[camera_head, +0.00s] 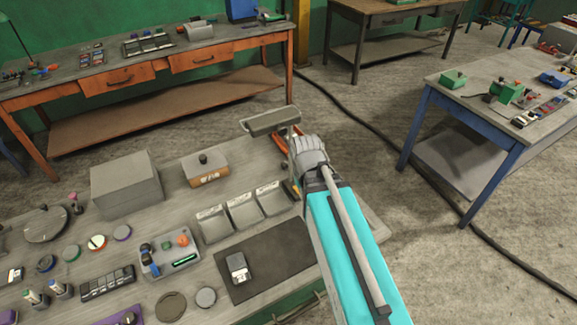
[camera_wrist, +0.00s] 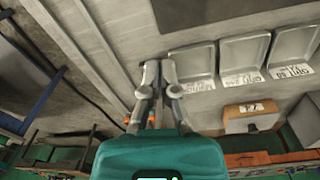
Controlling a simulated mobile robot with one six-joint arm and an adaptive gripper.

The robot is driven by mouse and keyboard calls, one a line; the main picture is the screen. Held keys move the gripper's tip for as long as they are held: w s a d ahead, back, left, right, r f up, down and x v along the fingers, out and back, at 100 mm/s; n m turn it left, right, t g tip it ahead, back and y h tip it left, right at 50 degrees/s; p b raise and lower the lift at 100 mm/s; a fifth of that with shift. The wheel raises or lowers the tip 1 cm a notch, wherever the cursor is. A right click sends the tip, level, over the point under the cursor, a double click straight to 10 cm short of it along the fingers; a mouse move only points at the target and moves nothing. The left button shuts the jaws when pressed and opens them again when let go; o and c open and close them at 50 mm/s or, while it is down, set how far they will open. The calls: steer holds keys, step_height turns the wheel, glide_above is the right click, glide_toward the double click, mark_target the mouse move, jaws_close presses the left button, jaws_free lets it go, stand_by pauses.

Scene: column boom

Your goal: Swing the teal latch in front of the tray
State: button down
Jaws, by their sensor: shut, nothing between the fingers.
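A grey tray (camera_head: 152,268) with small coloured pieces in it stands left of centre on the near bench in the head view. A bright green bar lies at its front right; I cannot make out a separate teal latch. My gripper (camera_wrist: 158,75) shows in the wrist view with its grey fingers shut and empty, near the end of a row of bins.
Three grey labelled bins (camera_head: 247,213) stand between the tray and my arm. A dark mat (camera_head: 270,262) with a small white device (camera_head: 238,268) lies in front of them. A grey block (camera_head: 125,185) and a knobbed box (camera_head: 207,170) stand behind. Open floor lies to the right.

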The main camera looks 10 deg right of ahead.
steer(key=w+a+f+n+t+h+b, duration=0.1)
steer(key=w+a+n, duration=0.4)
steer(key=w+n, duration=0.6)
steer(key=w+a+f+n+t+h+b, duration=0.2)
steer(key=w+a+f+n+h+b, duration=0.1)
steer(key=w+n, duration=0.8)
steer(key=a+h+b, duration=0.1)
steer(key=h+b, duration=0.1)
steer(key=b, duration=0.1)
steer(key=shift+w+a+h, duration=0.2)
steer(key=shift+a+h, duration=0.15)
steer(key=shift+h, duration=0.05)
steer(key=b+x, duration=0.8)
steer(key=x, duration=0.2)
steer(key=shift+w+f, duration=0.15)
steer(key=shift+f, duration=0.05)
steer(key=shift+w+d+f+b, duration=0.1)
steer(key=shift+w+d, duration=0.15)
steer(key=shift+d, duration=0.35)
steer(key=shift+w+d+r+b, duration=0.1)
steer(key=shift+w+d, duration=0.2)
steer(key=shift+d, duration=0.25)
steer(key=shift+w+d+f+b, duration=0.1)
steer(key=shift+w+d, duration=0.15)
steer(key=shift+d, duration=0.35)
steer(key=shift+a+n+t, duration=0.1)
steer(key=shift+n+t, duration=0.2)
